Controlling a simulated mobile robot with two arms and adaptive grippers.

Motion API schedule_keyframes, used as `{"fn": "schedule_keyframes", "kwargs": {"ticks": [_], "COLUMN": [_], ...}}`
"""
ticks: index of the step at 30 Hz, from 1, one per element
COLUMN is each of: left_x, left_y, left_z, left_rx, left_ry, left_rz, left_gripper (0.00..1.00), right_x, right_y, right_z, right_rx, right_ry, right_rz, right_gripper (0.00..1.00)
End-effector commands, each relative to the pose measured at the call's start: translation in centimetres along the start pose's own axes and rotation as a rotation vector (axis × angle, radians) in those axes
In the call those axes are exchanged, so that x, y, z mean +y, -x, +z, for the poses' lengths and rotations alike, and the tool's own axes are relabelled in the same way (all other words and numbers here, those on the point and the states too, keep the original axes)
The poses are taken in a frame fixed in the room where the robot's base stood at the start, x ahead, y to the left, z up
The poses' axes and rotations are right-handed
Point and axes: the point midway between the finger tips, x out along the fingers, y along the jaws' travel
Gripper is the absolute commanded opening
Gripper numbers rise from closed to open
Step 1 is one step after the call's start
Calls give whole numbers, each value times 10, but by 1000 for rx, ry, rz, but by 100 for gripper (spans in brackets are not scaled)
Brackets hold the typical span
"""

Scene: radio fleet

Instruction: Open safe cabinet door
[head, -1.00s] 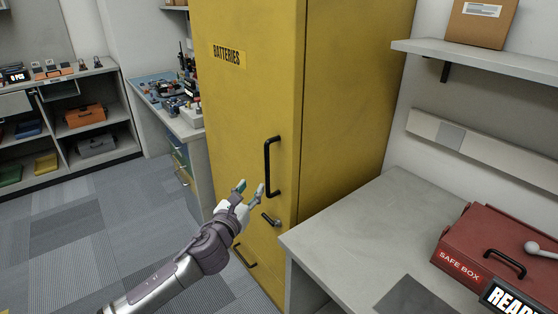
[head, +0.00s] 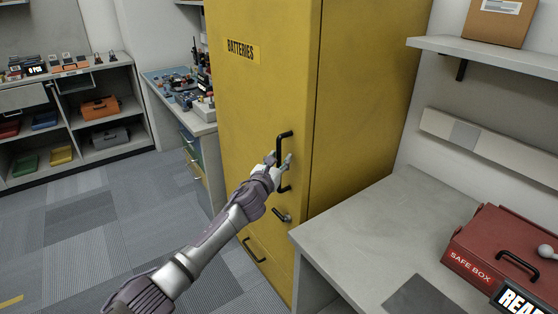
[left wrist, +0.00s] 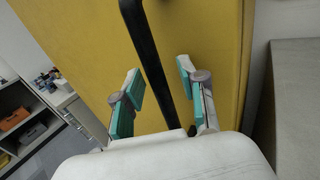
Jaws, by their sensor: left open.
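The yellow safe cabinet (head: 262,95) labelled "BATTERIES" stands in the middle of the head view with its door shut. A black vertical handle (head: 280,147) is on the door near its right edge; a smaller black lever (head: 282,215) sits below it. My left gripper (head: 277,160) is at the vertical handle. In the left wrist view the open fingers of my left gripper (left wrist: 158,92) stand on either side of the handle (left wrist: 150,55), with gaps on both sides. The right gripper is not in view.
A grey worktop (head: 375,225) with a red safe box (head: 500,250) is right of the cabinet, below a wall shelf (head: 490,56). A cluttered bench (head: 180,95) and shelves with coloured cases (head: 100,108) are at left. The floor (head: 90,225) in front is clear.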

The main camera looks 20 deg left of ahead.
Motion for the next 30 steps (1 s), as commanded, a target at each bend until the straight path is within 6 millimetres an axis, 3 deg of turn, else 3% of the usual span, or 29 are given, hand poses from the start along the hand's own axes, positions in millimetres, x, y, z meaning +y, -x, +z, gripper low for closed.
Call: {"fn": "schedule_keyframes", "kwargs": {"ticks": [5,12,24,30], "left_x": [0,0,2,20], "left_y": [0,0,1,14], "left_z": [0,0,0,1], "left_rx": [0,0,0,-2], "left_ry": [0,0,-1,-4], "left_rz": [0,0,-1,-25], "left_gripper": [40,0,0,0], "right_x": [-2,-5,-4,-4], "right_y": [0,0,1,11], "right_z": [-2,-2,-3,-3], "right_rx": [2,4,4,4], "right_ry": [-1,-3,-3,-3], "right_rz": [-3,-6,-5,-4], "right_gripper": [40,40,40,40]}}
